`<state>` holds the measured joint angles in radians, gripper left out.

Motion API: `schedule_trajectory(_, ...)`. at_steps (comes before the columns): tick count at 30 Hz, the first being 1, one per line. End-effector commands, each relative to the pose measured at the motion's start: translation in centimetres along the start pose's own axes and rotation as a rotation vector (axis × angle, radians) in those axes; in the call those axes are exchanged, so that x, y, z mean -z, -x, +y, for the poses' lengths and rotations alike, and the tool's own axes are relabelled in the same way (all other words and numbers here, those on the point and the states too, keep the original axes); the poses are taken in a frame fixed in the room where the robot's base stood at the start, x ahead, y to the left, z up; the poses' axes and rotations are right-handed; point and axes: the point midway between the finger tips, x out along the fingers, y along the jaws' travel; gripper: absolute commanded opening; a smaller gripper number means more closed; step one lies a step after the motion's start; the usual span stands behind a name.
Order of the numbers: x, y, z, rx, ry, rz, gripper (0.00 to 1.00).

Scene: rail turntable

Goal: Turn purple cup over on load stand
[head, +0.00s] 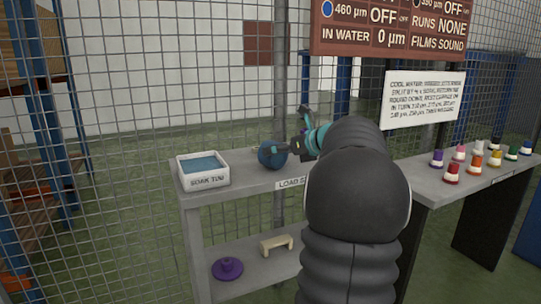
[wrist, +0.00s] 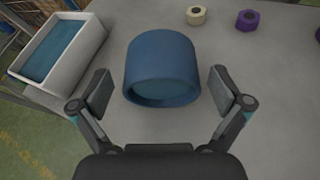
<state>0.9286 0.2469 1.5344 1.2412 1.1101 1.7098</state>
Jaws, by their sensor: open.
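No purple cup shows plainly. A blue cup (head: 272,154) sits on the load stand (head: 240,182), whose front label is partly hidden by my arm. In the wrist view the blue cup (wrist: 162,58) has a rounded opening facing my gripper, with a teal interior. I cannot tell if it lies on its side or is tilted. My gripper (wrist: 160,92) is open with one finger on each side of the cup, a gap showing at both sides. In the head view my gripper (head: 297,148) is beside the cup, partly hidden by my arm.
A white soak tub (head: 203,180) with blue liquid stands left of the cup. A cream ring (wrist: 197,15) and a purple ring (wrist: 246,20) lie beyond it. A purple knobbed disc (head: 227,268) and beige block (head: 276,244) are on the lower shelf. Several coloured bottles (head: 453,173) stand right.

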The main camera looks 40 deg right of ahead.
Motion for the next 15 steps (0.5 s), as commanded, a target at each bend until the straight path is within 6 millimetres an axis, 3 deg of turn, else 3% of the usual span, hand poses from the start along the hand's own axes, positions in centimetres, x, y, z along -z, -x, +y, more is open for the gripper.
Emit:
schedule_trajectory(6,0.1,-3.0,-0.1,-0.001,0.0,0.001,1.0)
schedule_trajectory(14,0.1,-3.3,-0.2,0.001,0.001,0.0,1.0)
schedule_trajectory(15,0.1,-3.3,-0.2,0.001,0.0,0.0,0.9)
